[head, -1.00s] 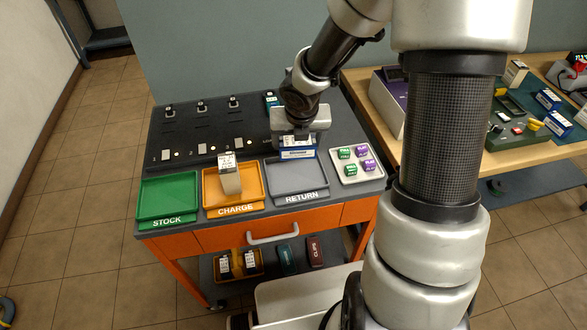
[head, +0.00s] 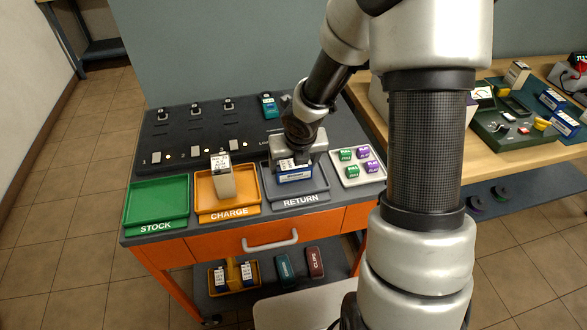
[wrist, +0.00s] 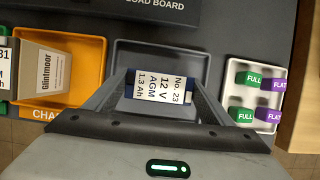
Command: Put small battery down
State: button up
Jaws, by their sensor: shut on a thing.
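A small blue battery (head: 295,173) with a white label reading No. 23, 12 V AGM, 1.3 Ah is between the fingers of my gripper (head: 292,163). The battery also shows in the wrist view (wrist: 160,88), over the grey RETURN tray (head: 318,187). My gripper is shut on it. I cannot tell whether its underside touches the tray floor. The RETURN tray's bare floor shows around it in the wrist view (wrist: 192,62), with no other thing seen in it.
Left of RETURN, the orange CHARGE tray (head: 246,190) holds a tall beige battery (head: 222,178). The green STOCK tray (head: 158,200) is empty. A white tray (head: 345,182) with green FULL and purple FLAT tokens stands close on the right. A teal-topped block (head: 269,106) stands behind.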

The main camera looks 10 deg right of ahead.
jog(key=shift+f, duration=0.15)
jog(key=o, duration=1.5)
jog(key=p+v, duration=0.7)
jog(key=v, duration=0.5)
